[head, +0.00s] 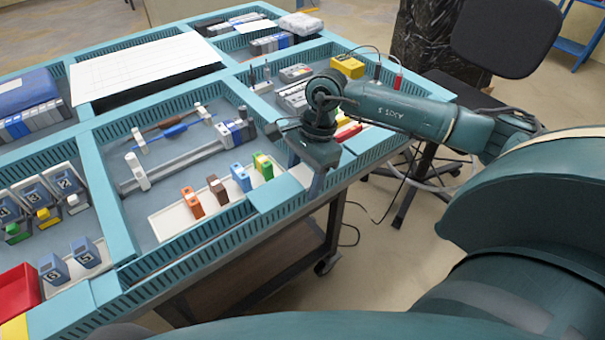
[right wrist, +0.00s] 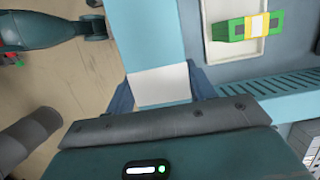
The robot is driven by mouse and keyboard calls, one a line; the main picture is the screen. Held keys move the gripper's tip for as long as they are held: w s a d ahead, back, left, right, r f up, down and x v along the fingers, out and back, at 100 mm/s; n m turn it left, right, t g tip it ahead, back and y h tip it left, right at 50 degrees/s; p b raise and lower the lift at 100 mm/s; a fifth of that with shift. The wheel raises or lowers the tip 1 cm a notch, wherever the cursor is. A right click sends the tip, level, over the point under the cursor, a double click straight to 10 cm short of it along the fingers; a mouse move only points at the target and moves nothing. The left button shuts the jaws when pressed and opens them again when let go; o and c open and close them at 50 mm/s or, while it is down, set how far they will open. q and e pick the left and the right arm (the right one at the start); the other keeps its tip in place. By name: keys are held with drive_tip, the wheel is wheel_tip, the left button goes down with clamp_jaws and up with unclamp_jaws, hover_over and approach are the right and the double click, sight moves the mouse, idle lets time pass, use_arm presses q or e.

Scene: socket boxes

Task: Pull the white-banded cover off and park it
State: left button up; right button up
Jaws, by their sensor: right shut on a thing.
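The white-banded cover (right wrist: 158,84) is a teal piece whose white band shows between the fingers of my right gripper (right wrist: 162,92) in the right wrist view. Its plain teal length runs up the picture from the band. In the head view my right gripper (head: 317,186) points down at the front edge of the teal table, shut on the cover. A smooth teal piece (head: 276,191) on the front rim lies just left of it and seems to be the cover's far part. I cannot tell whether the cover is lifted. My left gripper is out of view.
A white tray (head: 158,222) with several coloured connectors stands close behind the rim. A green connector (right wrist: 248,27) shows in the right wrist view. A slotted divider (right wrist: 285,88) runs beside the gripper. Open floor (head: 385,262) lies in front of the table, with a chair (head: 506,35) beyond.

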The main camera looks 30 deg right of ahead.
sight(299, 178)
drive_tip(key=shift+r, duration=0.35)
drive_tip(key=shift+a+p+v, duration=0.2)
drive_tip(key=shift+p+v, duration=0.3)
drive_tip(key=shift+v, duration=0.3)
drive_tip(key=shift+a+p+v, duration=0.2)
drive_tip(key=shift+p+v, duration=0.25)
drive_tip(key=shift+v, duration=0.35)
drive_tip(key=shift+a+p+v, duration=0.2)
drive_tip(key=shift+p+v, duration=0.3)
drive_tip(key=shift+v, duration=0.35)
